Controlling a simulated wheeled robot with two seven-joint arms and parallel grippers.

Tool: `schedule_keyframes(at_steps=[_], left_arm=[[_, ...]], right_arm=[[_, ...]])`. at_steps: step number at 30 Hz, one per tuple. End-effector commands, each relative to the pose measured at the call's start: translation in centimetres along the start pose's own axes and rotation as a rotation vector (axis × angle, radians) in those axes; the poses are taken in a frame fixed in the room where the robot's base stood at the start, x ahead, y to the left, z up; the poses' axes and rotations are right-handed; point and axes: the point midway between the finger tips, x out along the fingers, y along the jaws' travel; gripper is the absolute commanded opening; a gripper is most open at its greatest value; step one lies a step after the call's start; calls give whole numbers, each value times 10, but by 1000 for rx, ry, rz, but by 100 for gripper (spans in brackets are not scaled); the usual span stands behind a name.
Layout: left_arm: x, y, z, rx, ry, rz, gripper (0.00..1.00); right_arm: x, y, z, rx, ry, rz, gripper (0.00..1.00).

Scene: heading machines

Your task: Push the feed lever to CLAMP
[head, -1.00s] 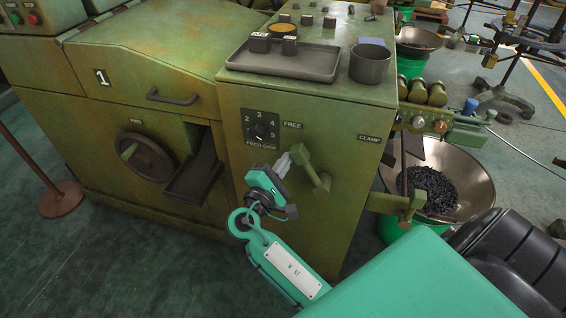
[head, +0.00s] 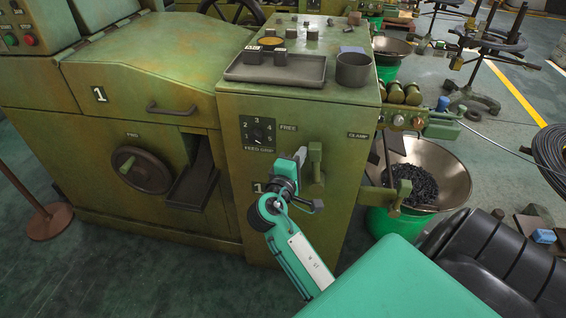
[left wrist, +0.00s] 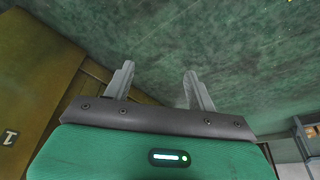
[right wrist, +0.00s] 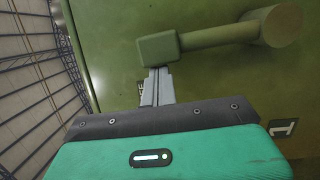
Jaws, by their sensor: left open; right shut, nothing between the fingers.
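The feed lever (head: 315,158) is a green handle with a blocky end on the machine's front. It stands about upright, between the FREE label (head: 288,128) on its left and the CLAMP label (head: 358,135) on its right. My right gripper (head: 301,156) is shut and empty, at the lever's left side. In the right wrist view its fingertips (right wrist: 158,72) are at the lever's block end (right wrist: 158,49) and seem to touch it. My left gripper (left wrist: 160,78) is open and empty over the green floor, outside the head view.
The feed-grip dial (head: 258,132) is left of the lever. A tray (head: 275,70) and a dark cup (head: 353,70) stand on the machine top. A bowl of dark parts (head: 440,165) is at the right. Open floor lies in front of the machine.

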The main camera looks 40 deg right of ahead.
Motion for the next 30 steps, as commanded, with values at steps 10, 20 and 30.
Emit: schedule_keyframes(at_steps=[10,20,30], left_arm=[[15,3,-4,-4,-6,6,57],[27,4,2,-7,-28,9,57],[38,4,9,-4,-45,8,57]], right_arm=[[13,6,45,314,-5,-80,0],[20,0,74,513,-3,-130,0],[23,-4,86,509,-2,-127,0]])
